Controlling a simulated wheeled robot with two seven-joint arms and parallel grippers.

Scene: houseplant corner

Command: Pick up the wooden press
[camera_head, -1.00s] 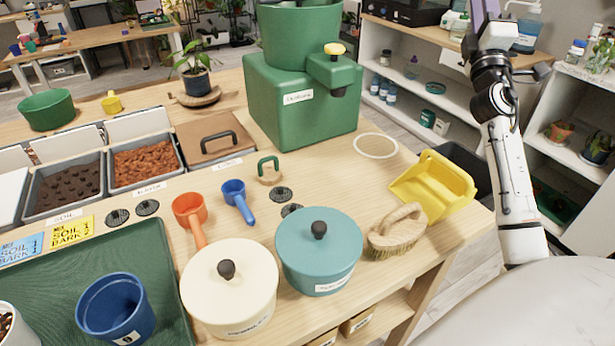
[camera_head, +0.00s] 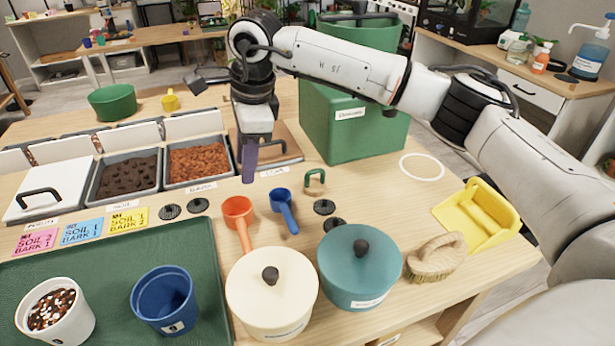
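The wooden press (camera_head: 314,187), a small wooden block with a green arched handle, stands on the table in front of the green dispenser, right of the blue scoop. My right gripper (camera_head: 249,165) hangs in the air pointing down, to the left of the press and apart from it, in front of the wooden lid. Its purple fingers show nearly edge-on, so I cannot tell whether they are open or shut. No object shows in them. My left gripper is not in view.
The blue scoop (camera_head: 284,212), orange scoop (camera_head: 239,211), cream pot (camera_head: 272,300) and teal pot (camera_head: 358,275) stand near the press. The green dispenser (camera_head: 350,125) rises behind it. A brush (camera_head: 437,258) and yellow dustpan (camera_head: 480,215) lie to the right.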

